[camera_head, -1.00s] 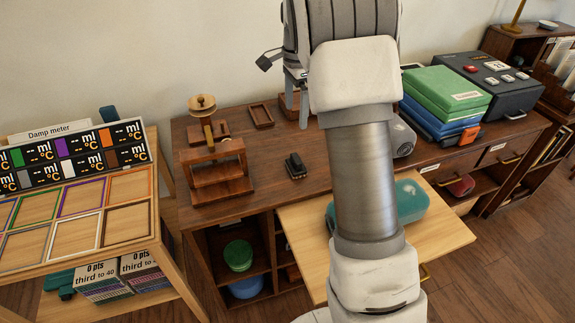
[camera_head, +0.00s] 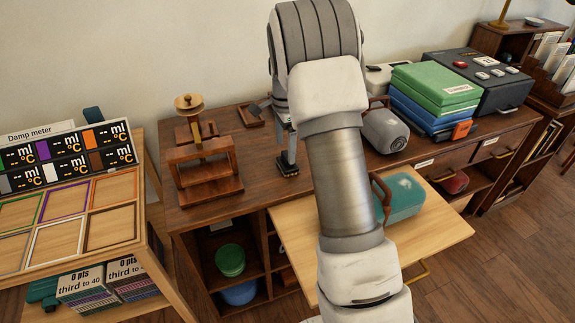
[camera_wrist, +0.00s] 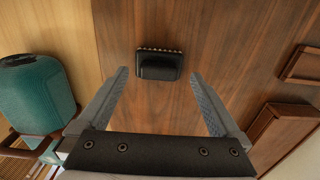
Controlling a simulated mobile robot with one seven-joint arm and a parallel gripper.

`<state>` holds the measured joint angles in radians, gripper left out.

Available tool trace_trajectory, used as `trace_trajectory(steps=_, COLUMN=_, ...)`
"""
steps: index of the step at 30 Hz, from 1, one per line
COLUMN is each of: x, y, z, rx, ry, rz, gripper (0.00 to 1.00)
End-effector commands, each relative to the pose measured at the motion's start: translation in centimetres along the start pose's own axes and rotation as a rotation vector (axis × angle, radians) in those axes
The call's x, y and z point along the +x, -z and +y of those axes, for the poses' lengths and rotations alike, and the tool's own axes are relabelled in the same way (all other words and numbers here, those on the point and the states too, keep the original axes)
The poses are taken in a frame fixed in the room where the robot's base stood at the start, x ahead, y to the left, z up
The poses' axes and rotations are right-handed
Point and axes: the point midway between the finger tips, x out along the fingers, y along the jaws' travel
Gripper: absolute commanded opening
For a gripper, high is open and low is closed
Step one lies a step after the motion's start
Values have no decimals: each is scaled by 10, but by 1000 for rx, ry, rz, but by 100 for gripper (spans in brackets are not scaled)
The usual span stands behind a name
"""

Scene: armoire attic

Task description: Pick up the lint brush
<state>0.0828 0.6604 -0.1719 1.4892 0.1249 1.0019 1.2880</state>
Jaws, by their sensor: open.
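The lint brush appears to be the small black block (camera_wrist: 160,66) with a row of pale bumps along one edge. It lies on the brown wooden desktop. In the wrist view it sits ahead of my open gripper (camera_wrist: 159,74), centred between the two fingertips, with nothing held. In the head view my gripper (camera_head: 287,152) points down over the black block (camera_head: 289,170), close above it and partly covering it. I cannot tell whether the fingertips reach down around its sides.
A wooden press (camera_head: 205,165) stands left of the block, with a small wooden tray (camera_head: 250,116) behind. A teal handled case (camera_head: 405,198) rests on the pulled-out pale board (camera_head: 445,232). A grey rounded device (camera_head: 385,131) and stacked cases (camera_head: 435,88) stand right.

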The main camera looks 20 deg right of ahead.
Motion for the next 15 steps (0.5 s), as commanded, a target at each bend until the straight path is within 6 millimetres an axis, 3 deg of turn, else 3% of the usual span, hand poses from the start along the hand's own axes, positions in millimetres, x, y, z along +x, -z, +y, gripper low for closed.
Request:
trace_trajectory(steps=9, x=44, y=6, z=2, rx=0, ry=-3, rz=-1, gripper=100)
trace_trajectory(steps=15, x=50, y=6, z=2, rx=0, ry=0, rz=0, gripper=100)
